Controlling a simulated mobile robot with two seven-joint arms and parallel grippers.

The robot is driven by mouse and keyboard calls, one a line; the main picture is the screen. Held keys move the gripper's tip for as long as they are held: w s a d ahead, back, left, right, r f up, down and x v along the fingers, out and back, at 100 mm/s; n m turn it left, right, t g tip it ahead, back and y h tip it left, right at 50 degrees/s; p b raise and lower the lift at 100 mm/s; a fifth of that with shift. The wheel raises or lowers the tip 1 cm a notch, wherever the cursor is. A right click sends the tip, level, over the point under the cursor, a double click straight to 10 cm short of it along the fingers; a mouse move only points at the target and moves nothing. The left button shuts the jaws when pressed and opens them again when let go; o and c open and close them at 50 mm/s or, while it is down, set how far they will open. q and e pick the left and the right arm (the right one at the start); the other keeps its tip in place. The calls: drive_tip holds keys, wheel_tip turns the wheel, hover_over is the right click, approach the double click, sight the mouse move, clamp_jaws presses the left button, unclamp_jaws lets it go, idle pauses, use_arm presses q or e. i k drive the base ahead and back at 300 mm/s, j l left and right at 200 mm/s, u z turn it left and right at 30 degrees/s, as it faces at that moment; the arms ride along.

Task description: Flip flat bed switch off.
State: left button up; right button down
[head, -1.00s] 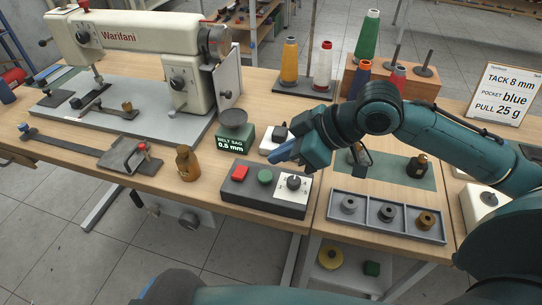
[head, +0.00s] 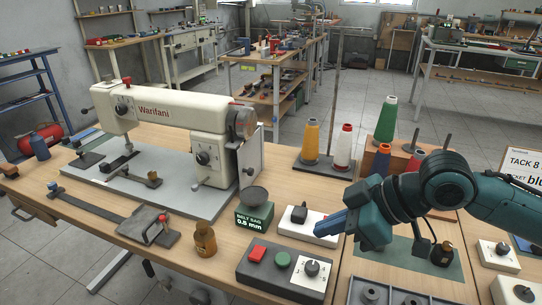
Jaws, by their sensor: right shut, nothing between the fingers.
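A flat-bed sewing machine (head: 150,112) marked Warifani stands on its grey plate at the left. A white switch box (head: 290,228) with a black lever (head: 299,213) sits on the table right of the green belt-sag block; I cannot read a label on it, so I cannot tell for sure that it is the flat bed switch. My right gripper (head: 322,229) has blue fingers, shut and empty. Its tips show over the box's right end and hide part of it; contact cannot be told. My left gripper is not in view.
A dark control box (head: 245,273) with red and green buttons and a knob stands in front. The green block (head: 254,217) and a brass bottle (head: 204,240) are to the left. Thread cones (head: 342,148) stand behind. More white switch boxes (head: 498,257) are at the right.

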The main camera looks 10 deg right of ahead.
sight(256, 254)
drive_tip(key=k, duration=1)
